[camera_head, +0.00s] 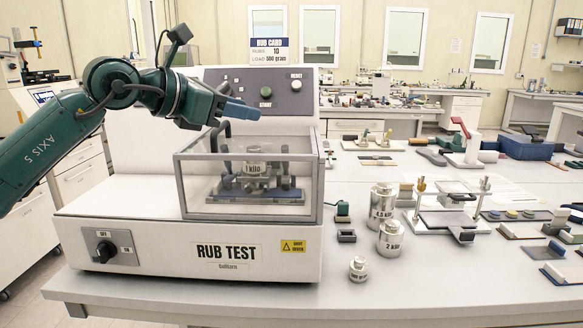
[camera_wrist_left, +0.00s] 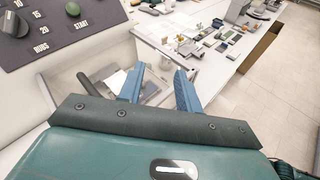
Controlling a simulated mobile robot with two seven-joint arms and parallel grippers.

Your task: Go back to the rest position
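My left arm comes in from the left in the head view. Its gripper (camera_head: 245,110) is above the clear cover of the rub test machine (camera_head: 190,238), in front of the upright control panel. In the left wrist view the two blue fingers of this gripper (camera_wrist_left: 158,78) are spread apart with nothing between them. Beneath the clear cover (camera_head: 250,205) sits a metal weight marked 1 kilo (camera_head: 255,168). My right gripper is in neither view.
Metal weights (camera_head: 390,238) and a small test stand (camera_head: 448,215) are on the white table right of the machine. Tools and sample pieces crowd the table farther right. A green button (camera_head: 266,92) and a black knob (camera_head: 296,85) are on the panel near the gripper.

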